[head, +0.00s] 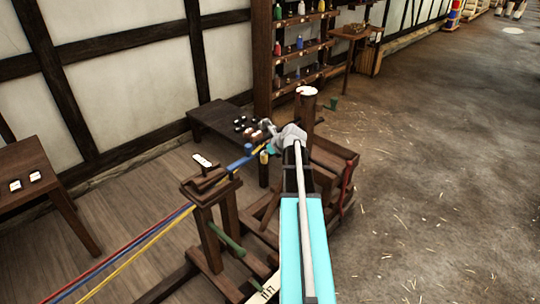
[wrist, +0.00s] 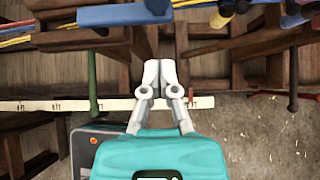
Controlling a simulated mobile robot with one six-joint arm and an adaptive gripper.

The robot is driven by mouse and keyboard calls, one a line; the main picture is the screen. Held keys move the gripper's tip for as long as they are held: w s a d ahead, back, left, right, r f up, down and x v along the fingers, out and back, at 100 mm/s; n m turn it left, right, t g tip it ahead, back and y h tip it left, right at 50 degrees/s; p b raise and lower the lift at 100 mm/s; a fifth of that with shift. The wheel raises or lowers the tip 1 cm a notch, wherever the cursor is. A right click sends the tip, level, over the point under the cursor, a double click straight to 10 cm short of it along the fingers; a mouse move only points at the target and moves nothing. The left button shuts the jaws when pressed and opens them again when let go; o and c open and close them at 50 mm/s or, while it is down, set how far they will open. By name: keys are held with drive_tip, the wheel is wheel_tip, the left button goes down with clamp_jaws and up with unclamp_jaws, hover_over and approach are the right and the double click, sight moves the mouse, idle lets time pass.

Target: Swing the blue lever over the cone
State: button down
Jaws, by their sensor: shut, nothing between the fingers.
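In the head view my gripper (head: 266,124) is near the wooden frame, beyond the lever. I cannot pick out the cone with certainty; my arm hides part of that frame.
Red, blue and yellow strands (head: 120,247) run to a wooden stand (head: 205,187). A green lever (wrist: 92,80) and a red lever (wrist: 293,95) are nearby. A dark low table (head: 215,117) stands behind. The floor at right (head: 440,190) is clear.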

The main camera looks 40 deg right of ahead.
drive_tip(key=w+f+b, duration=0.1)
drive_tip(key=w+f, duration=0.1)
drive_tip(key=w, duration=0.3)
drive_tip(key=shift+w+a, duration=0.2)
drive_tip(key=shift+w, duration=0.2)
